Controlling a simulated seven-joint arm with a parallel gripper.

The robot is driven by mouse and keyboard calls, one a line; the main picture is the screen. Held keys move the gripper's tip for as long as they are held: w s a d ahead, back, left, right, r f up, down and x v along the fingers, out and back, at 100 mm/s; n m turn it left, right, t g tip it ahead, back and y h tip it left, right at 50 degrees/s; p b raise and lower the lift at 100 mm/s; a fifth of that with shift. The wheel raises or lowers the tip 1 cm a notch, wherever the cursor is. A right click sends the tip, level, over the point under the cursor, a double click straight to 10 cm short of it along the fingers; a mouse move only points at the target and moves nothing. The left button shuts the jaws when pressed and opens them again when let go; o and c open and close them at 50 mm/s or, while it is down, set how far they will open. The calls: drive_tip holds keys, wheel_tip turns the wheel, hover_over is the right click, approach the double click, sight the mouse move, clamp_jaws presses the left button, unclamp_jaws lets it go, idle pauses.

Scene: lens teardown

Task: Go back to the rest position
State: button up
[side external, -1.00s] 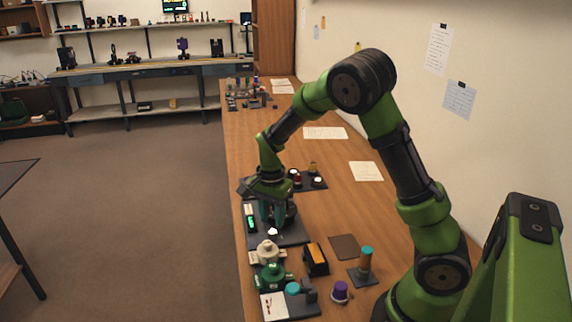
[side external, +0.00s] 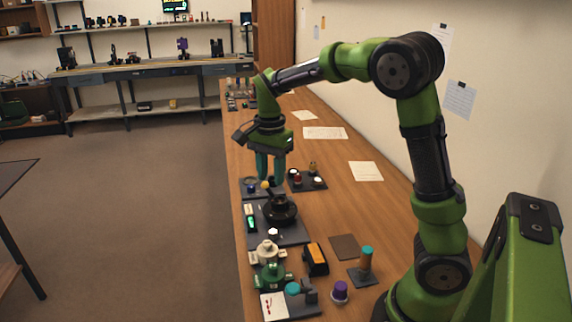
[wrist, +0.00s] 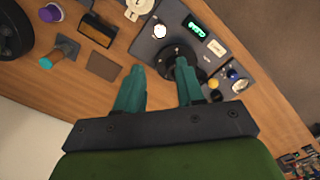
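My gripper (side external: 270,167) hangs above the long wooden bench (side external: 325,205), its two teal fingers pointing down with a gap between them. The wrist view also shows my gripper (wrist: 160,80) with its fingers apart and nothing between them. Below it stands a dark round device (side external: 281,211) on a dark base plate with a small green display (side external: 251,224). In the wrist view the round device (wrist: 176,55) is partly hidden behind a finger.
A tray (side external: 308,182) with small round parts lies beyond the device. Nearer stand a green fixture (side external: 271,275), an orange-topped black block (side external: 316,259), a teal-topped post (side external: 365,262) and a purple-topped jar (side external: 340,291). A flat brown pad (side external: 344,247) and papers lie on the bench.

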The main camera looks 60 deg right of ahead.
drive_tip(key=s+a+r+n+t+y, duration=0.1)
drive_tip(key=s+a+r+n+t, duration=0.1)
drive_tip(key=s+a+n, duration=0.3)
drive_tip(key=s+a+r+n+t+y, duration=0.1)
drive_tip(key=s+a+r+n+t, duration=0.2)
drive_tip(key=s+a+n+t, duration=0.2)
drive_tip(key=shift+s+a+r+n, duration=0.15)
drive_tip(key=shift+s+a+n, duration=0.55)
drive_tip(key=shift+s+n, duration=1.6)
drive_tip(key=shift+s+m, duration=0.55)
drive_tip(key=shift+m, duration=0.05)
